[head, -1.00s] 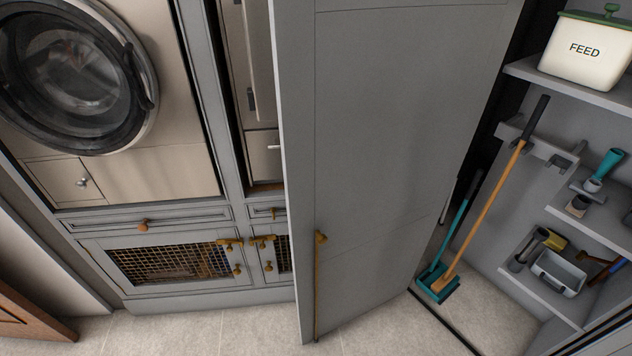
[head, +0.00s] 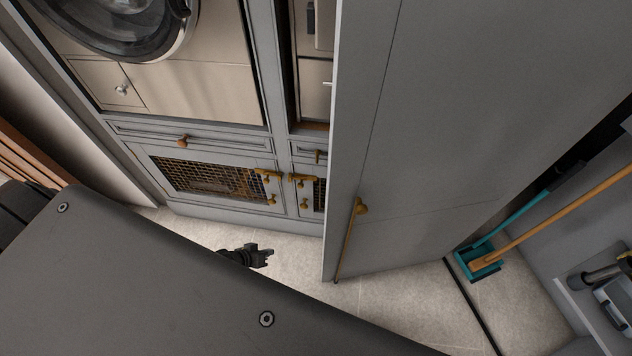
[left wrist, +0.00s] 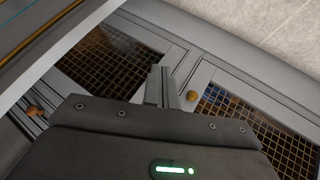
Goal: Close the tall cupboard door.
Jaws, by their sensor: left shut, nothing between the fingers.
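The tall cupboard door (head: 450,130) is a grey panel standing open in the head view. Its brass handle (head: 350,235) is low, near the door's free left edge. The cupboard's inside (head: 560,235) shows to the right of the door. My left gripper (head: 268,254) is shut and empty, to the left of the door's edge and apart from it, over the floor. In the left wrist view the shut fingers (left wrist: 162,88) point toward the low mesh-fronted cabinets. My right gripper is in neither view.
Mesh-fronted cabinets (head: 210,180) with brass knobs and latches stand left of the door, below a washing machine (head: 120,20). Pale tiled floor (head: 390,300) is clear in front of the door. My own grey body covers the lower left.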

